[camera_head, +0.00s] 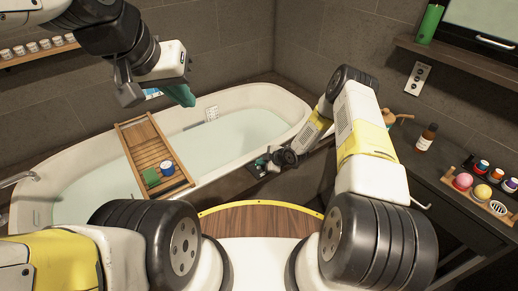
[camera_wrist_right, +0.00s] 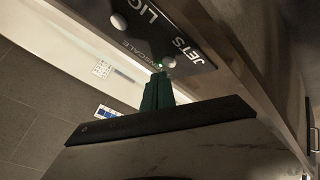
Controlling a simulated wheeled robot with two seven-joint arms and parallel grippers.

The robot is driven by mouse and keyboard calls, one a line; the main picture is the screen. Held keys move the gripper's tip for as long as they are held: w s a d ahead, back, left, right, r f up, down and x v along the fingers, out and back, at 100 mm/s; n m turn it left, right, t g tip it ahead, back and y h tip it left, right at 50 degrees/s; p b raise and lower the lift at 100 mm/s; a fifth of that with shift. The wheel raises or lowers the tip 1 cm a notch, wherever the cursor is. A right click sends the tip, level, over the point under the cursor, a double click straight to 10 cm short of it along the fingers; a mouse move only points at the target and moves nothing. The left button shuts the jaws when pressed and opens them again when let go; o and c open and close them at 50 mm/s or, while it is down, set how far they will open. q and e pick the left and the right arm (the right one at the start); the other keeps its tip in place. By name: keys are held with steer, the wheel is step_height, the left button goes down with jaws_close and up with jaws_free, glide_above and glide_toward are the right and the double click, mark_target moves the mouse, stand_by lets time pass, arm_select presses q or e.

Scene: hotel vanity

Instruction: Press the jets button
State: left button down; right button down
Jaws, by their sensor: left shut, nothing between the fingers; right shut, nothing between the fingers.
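A dark control panel (camera_wrist_right: 150,38) with white lettering is in the right wrist view, on the tub's side. It carries pale round buttons. The jets button (camera_wrist_right: 168,62) is beside the word JETS, and another button (camera_wrist_right: 118,21) is further up and left. My right gripper (camera_wrist_right: 159,76) is shut and empty, its green fingertips right at the jets button with a small green glint there; I cannot tell whether they touch it. The right gripper also shows at the tub's near edge in the head view (camera_head: 264,161). My left gripper (camera_head: 187,102) is shut and empty above the tub.
The bathtub (camera_head: 265,92) holds water, with a wooden tray (camera_head: 139,134) across it carrying a green and a blue item. A counter (camera_head: 425,180) at right holds a brown bottle (camera_head: 427,136) and a rack of colored balls. A shelf (camera_head: 445,55) hangs above.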

steer(key=shift+f, duration=0.1)
stand_by(0.3)
steer(key=shift+f, duration=0.3)
steer(key=shift+f, duration=0.4)
stand_by(0.5)
stand_by(0.3)
steer(key=shift+r, duration=0.8)
steer(key=shift+r, duration=0.1)
steer(key=shift+r, duration=2.45)
